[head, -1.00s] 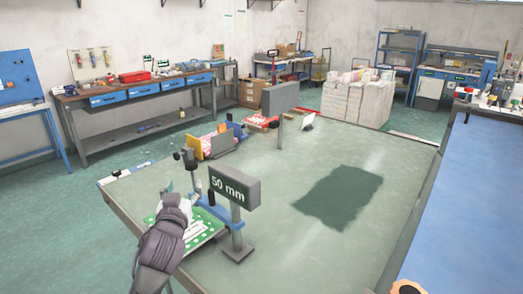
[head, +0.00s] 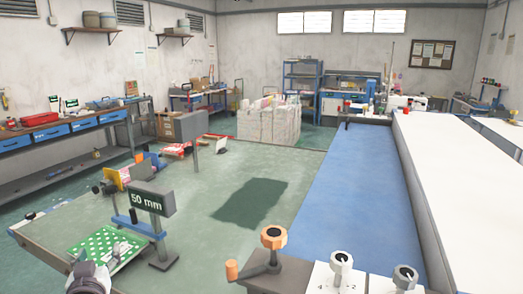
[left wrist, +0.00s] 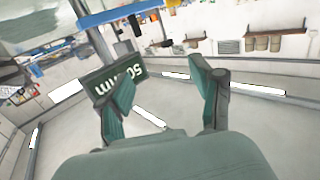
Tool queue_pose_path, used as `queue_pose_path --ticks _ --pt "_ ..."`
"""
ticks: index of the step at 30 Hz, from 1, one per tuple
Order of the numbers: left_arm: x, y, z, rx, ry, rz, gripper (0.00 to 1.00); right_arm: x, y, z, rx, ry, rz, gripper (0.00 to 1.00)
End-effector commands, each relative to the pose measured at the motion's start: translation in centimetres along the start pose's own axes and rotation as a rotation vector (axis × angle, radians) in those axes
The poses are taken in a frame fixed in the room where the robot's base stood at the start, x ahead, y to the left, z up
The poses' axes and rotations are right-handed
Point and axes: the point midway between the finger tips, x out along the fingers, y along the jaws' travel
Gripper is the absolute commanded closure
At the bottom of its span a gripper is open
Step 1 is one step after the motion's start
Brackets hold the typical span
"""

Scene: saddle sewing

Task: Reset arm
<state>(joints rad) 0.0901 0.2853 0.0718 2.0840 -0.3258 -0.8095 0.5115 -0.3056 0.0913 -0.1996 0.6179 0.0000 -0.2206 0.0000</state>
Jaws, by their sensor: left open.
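My left arm shows at the bottom left of the head view, beside the green dotted board; its fingertips are out of that frame or hidden there. In the left wrist view my left gripper (left wrist: 165,105) is open, its two green-grey fingers apart with nothing between them. The 50 mm sign (head: 153,200) stands on a post on the green table (head: 210,245), just right of the green dotted board (head: 108,250). The sign also shows behind the left finger in the left wrist view (left wrist: 127,75). My right gripper is not seen.
A blue surface (head: 350,190) and a long white table (head: 455,190) lie to the right. A crank with orange knobs (head: 273,237) stands at the front.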

Motion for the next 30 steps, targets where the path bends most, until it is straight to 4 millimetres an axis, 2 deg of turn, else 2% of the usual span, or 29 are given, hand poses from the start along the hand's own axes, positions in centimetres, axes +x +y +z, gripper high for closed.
queue_pose_path --ticks 1,3,7,11,14,18,21,24,30 --pt "-0.5 0.2 1.1 0.008 -0.030 0.004 0.34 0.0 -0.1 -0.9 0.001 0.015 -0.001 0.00" --pt "-1.2 0.5 2.5 0.020 -0.072 0.009 0.34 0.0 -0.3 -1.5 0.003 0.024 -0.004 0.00" --pt "-3.0 1.2 5.5 0.047 -0.164 0.026 0.34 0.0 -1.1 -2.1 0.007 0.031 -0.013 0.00" --pt "-5.6 2.0 9.2 0.085 -0.285 0.051 0.34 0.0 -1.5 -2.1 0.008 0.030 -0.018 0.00" --pt "-8.5 2.7 12.7 0.122 -0.403 0.082 0.34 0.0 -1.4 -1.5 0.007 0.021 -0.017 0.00" --pt "-14.4 3.7 17.9 0.188 -0.611 0.152 0.34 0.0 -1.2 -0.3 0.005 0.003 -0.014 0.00" --pt "-18.6 4.2 20.7 0.233 -0.744 0.207 0.34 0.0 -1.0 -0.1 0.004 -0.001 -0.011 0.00" --pt "-22.2 4.5 22.6 0.268 -0.847 0.257 0.34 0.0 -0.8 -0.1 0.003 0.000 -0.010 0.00" --pt "-28.3 5.0 24.9 0.320 -1.014 0.352 0.34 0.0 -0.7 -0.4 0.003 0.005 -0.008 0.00"
